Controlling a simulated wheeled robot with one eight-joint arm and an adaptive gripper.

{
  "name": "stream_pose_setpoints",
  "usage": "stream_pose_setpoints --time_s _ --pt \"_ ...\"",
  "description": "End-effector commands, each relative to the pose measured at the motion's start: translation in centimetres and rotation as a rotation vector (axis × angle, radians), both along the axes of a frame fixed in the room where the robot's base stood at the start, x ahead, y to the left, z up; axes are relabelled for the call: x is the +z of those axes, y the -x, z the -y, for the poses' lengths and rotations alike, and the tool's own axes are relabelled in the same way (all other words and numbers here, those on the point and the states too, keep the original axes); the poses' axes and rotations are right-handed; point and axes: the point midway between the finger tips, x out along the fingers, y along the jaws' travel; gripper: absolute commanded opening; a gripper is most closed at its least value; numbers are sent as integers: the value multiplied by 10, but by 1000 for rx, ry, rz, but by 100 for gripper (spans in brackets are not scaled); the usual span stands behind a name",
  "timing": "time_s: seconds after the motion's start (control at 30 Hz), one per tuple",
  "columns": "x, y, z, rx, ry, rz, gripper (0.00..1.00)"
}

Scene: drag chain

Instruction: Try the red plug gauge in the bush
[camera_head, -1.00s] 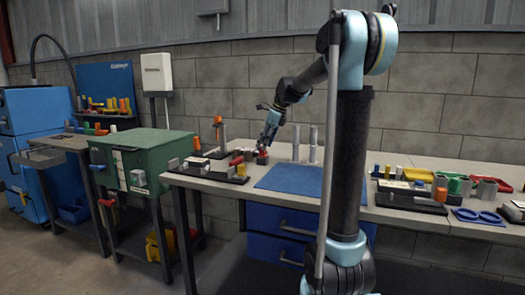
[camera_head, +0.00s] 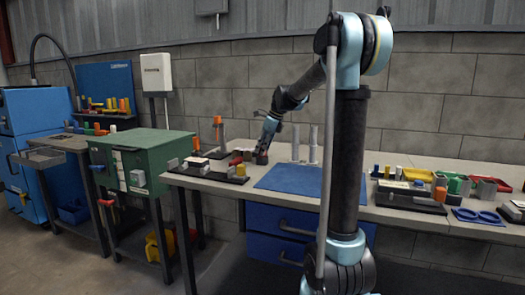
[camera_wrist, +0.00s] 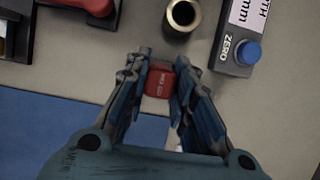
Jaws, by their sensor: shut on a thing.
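The red plug gauge (camera_wrist: 160,81) shows as a small red block with white lettering in the wrist view. My gripper (camera_wrist: 163,66) is shut on it, one finger on each side. Its lower part is hidden, so I cannot tell whether it touches the bench. The bush (camera_wrist: 181,17), a metal ring with a dark open bore, stands just beyond the fingertips at the top of the wrist view, apart from the gauge. In the head view my gripper (camera_head: 262,155) is low over the bench, left of the blue mat.
A grey block with a blue ZERO button (camera_wrist: 247,52) stands right of the bush. A red part (camera_wrist: 96,10) lies at the upper left. The blue mat (camera_wrist: 40,140) is bare. Two metal cylinders (camera_head: 313,143) stand behind the mat.

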Motion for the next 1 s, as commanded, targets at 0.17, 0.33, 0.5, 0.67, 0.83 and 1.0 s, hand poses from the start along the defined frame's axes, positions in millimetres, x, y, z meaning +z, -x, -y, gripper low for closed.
stream_pose_setpoints --time_s 0.17,0.33,0.5,0.67,0.83,1.0 --pt "3 0 0 1 0 0 0" --pt "8 0 -1 1 0 0 0" --pt "14 0 -1 1 0 0 0" --pt "19 0 -1 1 0 0 0" --pt "25 0 -1 1 0 0 0" --pt "30 0 -1 1 0 0 0"
